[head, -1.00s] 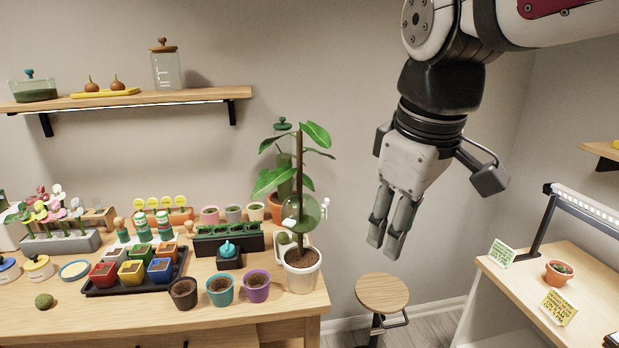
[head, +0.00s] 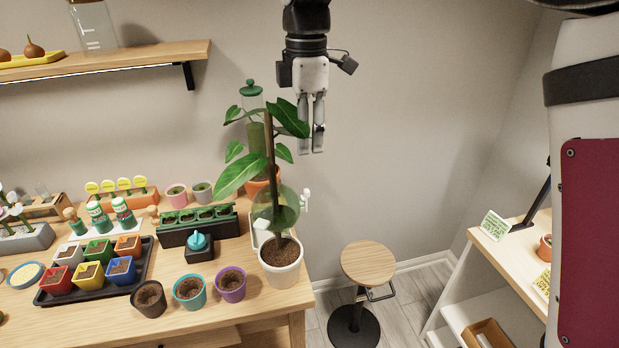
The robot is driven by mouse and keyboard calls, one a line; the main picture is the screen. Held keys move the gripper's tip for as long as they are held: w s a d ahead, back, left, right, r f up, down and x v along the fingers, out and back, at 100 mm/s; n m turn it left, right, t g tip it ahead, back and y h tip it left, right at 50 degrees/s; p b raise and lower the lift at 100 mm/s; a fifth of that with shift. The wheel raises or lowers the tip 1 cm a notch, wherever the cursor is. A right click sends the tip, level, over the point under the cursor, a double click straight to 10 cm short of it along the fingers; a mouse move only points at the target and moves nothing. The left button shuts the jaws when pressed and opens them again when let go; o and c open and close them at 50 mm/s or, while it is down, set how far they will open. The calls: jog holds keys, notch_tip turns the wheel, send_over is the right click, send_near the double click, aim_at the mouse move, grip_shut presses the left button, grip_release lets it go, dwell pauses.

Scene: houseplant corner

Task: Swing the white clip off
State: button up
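A small white clip (head: 306,199) sits at the right side of a translucent green round piece (head: 277,208) on the potted plant. The plant (head: 269,150) has a brown pole and broad green leaves and stands in a white pot (head: 281,266) at the table's right end. My gripper (head: 312,152) points down, above the clip and apart from it, close to the upper leaves. Its two grey fingers look slightly apart with nothing between them. How the clip joins the round piece is too small to tell.
The wooden table (head: 110,325) holds several small pots, a seedling tray (head: 102,292) and a teal-topped dark block (head: 199,247). A green-lidded jar (head: 252,110) is behind the plant. A stool (head: 367,263) stands right of the table. The wall side right of the plant is clear.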

aim_at(307, 190)
notch_tip(307, 190, down, 12)
jog(key=shift+r+p, duration=0.2)
jog(key=shift+p, duration=0.85)
grip_shut()
